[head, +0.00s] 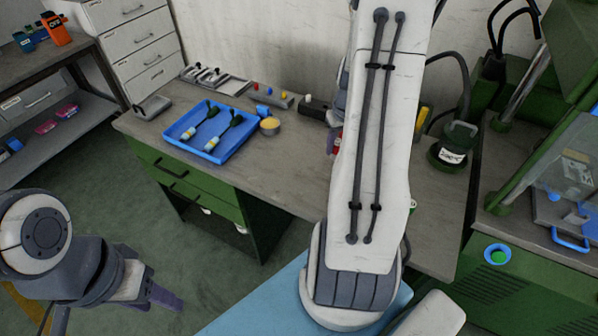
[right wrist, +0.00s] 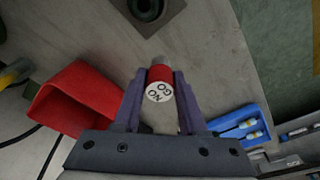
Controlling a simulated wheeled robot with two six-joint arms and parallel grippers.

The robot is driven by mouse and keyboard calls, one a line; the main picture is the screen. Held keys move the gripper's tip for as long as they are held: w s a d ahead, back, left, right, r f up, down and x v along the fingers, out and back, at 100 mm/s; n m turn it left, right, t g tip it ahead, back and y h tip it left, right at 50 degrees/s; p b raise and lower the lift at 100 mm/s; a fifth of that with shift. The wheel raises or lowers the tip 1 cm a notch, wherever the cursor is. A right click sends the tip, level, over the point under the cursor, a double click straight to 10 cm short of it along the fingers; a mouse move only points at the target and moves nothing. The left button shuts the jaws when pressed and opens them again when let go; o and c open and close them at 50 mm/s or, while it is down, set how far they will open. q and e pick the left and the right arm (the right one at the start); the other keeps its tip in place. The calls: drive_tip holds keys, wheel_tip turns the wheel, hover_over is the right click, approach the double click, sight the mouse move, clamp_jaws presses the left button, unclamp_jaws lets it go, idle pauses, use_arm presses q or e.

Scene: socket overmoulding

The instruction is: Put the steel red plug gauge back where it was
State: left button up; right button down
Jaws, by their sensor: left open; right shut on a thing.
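The steel red plug gauge (right wrist: 160,76) shows in the right wrist view, with a red band and a white end face lettered "NO GO". My right gripper (right wrist: 160,82) is shut on it, a finger on each side, above the grey bench top. In the head view my right arm hides this gripper and the gauge. My left gripper (head: 155,288) is open and empty at lower left, over the floor, away from the bench. A grey rack (head: 272,96) with small coloured pieces stands at the back of the bench in the head view.
A red bin (right wrist: 62,97) and a dark block with a round hole (right wrist: 150,8) show in the right wrist view.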

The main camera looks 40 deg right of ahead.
drive_tip(key=w+a+f, duration=0.2)
drive_tip(key=w+a+f+p, duration=0.1)
drive_tip(key=w+a+f, duration=0.1)
drive_tip(key=w, duration=0.1)
drive_tip(key=w+a+f+p, duration=0.1)
drive_tip(key=w+a+f, duration=0.1)
drive_tip(key=w, duration=0.1)
drive_tip(key=shift+a+f, duration=0.1)
drive_tip(key=shift+a, duration=0.05)
drive_tip(key=shift+w+f, duration=0.1)
drive_tip(key=shift+f, duration=1.9)
drive_tip(key=shift+f, duration=0.2)
drive_tip(key=shift+c, duration=2.3)
unclamp_jaws()
